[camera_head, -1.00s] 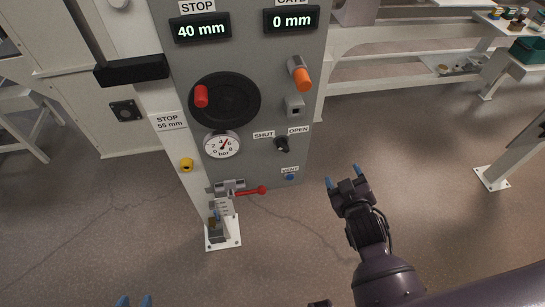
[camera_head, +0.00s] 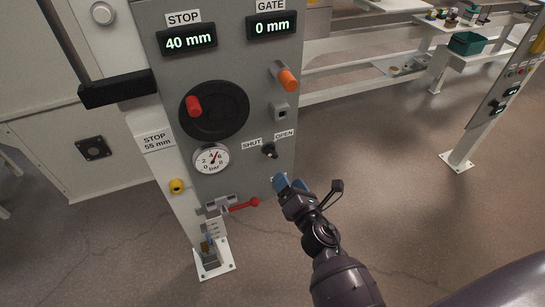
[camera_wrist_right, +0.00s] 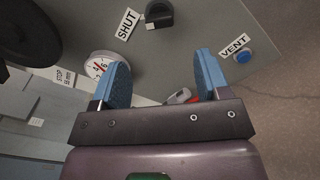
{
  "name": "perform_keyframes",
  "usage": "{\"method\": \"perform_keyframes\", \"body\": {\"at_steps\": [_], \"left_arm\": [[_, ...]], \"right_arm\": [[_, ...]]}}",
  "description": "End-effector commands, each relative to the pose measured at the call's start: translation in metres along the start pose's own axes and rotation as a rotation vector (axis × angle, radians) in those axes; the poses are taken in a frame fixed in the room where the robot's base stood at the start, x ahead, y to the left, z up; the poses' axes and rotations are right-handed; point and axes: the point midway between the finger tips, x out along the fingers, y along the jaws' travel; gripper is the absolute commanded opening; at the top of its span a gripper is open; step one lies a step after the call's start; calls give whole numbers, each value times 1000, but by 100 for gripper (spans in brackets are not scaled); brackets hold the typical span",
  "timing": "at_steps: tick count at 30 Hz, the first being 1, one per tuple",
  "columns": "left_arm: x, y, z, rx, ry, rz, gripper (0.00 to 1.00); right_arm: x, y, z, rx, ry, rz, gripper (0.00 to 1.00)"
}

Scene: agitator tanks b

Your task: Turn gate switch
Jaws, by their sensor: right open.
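The gate switch (camera_head: 270,151) is a small black knob on the grey panel (camera_head: 222,100), between the SHUT label (camera_head: 252,143) and the OPEN label (camera_head: 285,134). My right gripper (camera_head: 280,181) is just below the switch in the head view, empty. In the right wrist view the gripper (camera_wrist_right: 160,82) shows two blue fingers spread apart. The switch (camera_wrist_right: 158,14) is beyond them at the top, not between the fingertips. The GATE display (camera_head: 271,26) reads 0 mm and the STOP display (camera_head: 188,38) reads 40 mm. My left gripper is not in view.
An orange-tipped lever (camera_head: 287,79) and a black handwheel with red knob (camera_head: 214,110) are above. A gauge (camera_head: 211,158) is left of the switch. A red-handled lever (camera_head: 243,205) sticks out low on the panel. The blue VENT button (camera_wrist_right: 243,56) is close to the right finger.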

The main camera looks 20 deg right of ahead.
Motion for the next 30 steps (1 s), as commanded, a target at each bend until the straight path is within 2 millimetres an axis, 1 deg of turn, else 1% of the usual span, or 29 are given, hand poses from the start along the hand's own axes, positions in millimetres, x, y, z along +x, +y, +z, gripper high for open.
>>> {"method": "perform_keyframes", "body": {"at_steps": [5, 15, 21, 25, 30], "left_arm": [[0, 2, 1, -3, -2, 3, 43], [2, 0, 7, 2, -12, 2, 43], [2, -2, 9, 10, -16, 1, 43], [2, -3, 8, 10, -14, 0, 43], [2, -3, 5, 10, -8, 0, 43]], "right_arm": [[16, 1, 0, 0, -1, 2, 69], [66, 0, 0, 2, -1, 0, 69], [91, 0, 0, 4, -1, -1, 69], [101, 0, 0, 4, -1, -1, 69], [106, 0, 0, 4, -1, -1, 69]]}}
